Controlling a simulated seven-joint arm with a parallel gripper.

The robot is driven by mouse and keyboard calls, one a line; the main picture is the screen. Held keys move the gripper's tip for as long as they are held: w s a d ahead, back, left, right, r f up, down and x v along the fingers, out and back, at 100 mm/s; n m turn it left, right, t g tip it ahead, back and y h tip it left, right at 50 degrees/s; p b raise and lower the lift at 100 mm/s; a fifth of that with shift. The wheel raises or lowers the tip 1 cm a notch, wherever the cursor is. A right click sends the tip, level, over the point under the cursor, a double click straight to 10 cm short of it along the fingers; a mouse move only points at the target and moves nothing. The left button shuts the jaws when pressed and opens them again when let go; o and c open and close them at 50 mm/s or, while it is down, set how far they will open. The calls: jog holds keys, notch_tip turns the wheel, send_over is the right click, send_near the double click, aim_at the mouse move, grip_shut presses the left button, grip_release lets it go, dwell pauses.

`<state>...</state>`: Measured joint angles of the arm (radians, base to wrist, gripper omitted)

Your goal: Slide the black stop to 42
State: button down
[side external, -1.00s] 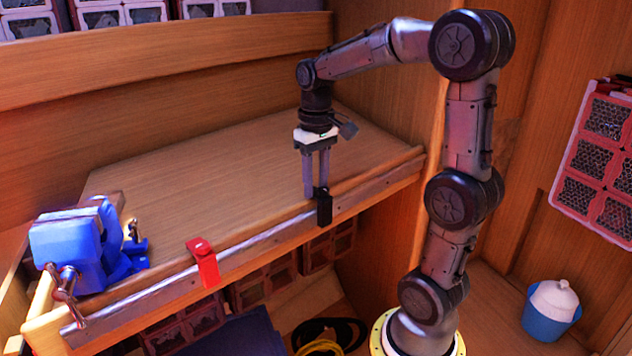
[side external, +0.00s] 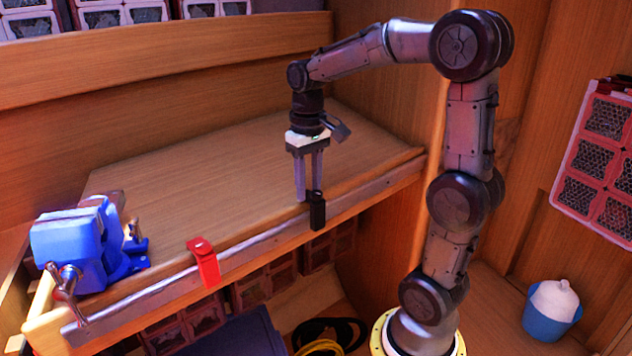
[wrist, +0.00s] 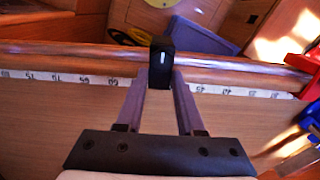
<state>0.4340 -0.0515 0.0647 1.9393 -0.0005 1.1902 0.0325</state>
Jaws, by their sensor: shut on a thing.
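The black stop (side external: 317,212) sits on the rail (side external: 250,245) along the bench's front edge. My gripper (side external: 311,195) reaches down from above and is shut on the stop's upper part. In the wrist view the black stop (wrist: 161,62) stands between my two fingertips (wrist: 160,80). The white scale strip (wrist: 60,78) shows small upside-down numbers, roughly 75 to 60 left of the stop and 45 and lower to its right. The stop and fingers hide the marks between, so its exact reading cannot be told.
A red stop (side external: 204,264) sits farther left on the same rail, with clear rail between it and the black stop. A blue vise (side external: 75,245) stands at the bench's left end. The bench top (side external: 200,190) is otherwise bare. Coiled lines (side external: 330,335) lie below.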

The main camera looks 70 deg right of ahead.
aim_at(267, 218)
jog(key=w+a, duration=0.1)
jog(key=a, duration=0.2)
jog(key=w+a, duration=0.2)
jog(key=a, duration=0.1)
jog(key=w+a, duration=0.1)
jog(key=a, duration=0.2)
jog(key=shift+w+a, duration=0.2)
jog(key=shift+w, duration=0.2)
jog(key=c, duration=0.5)
grip_release()
jog(key=shift+r, duration=0.1)
jog(key=shift+r, duration=6.85)
